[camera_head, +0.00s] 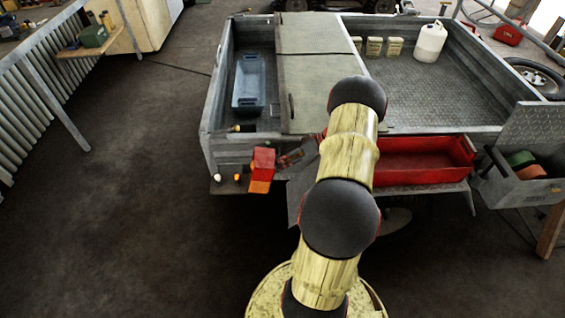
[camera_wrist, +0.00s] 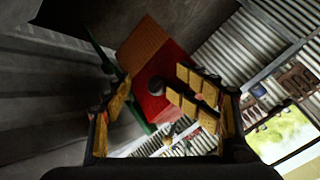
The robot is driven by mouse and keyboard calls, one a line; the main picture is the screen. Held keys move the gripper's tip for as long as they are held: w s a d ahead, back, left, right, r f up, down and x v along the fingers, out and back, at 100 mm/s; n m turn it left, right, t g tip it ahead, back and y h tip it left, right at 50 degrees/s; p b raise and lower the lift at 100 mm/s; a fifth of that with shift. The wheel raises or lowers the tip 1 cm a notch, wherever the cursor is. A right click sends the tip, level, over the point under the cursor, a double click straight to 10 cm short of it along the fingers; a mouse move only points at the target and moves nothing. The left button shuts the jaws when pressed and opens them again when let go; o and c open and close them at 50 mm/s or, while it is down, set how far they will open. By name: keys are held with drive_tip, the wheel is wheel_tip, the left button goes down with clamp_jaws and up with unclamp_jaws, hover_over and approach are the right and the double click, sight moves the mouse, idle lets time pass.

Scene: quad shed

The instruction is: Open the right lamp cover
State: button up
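A red and orange lamp (camera_head: 263,162) sits at the left end of the trailer's near edge in the head view. In the wrist view its red part (camera_wrist: 172,62) and orange part (camera_wrist: 143,43) fill the middle, and a dark round knob (camera_wrist: 156,86) stands out from the red face. My gripper (camera_head: 292,157) is just right of the lamp in the head view, small and partly hidden by my arm. In the wrist view my gripper (camera_wrist: 160,98) is open, its fingers either side of the knob, with no clear contact. I cannot tell a second lamp.
The trailer bed (camera_head: 445,85) holds a blue-grey crate (camera_head: 249,82) and a white jug (camera_head: 430,41). A red tray (camera_head: 425,165) sits at the near edge, right of my arm. An open grey box (camera_head: 520,190) stands at the right. The floor (camera_head: 120,200) at left is clear.

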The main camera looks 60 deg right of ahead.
wheel_tip(320, 180, up, 10)
idle(0.5)
idle(0.5)
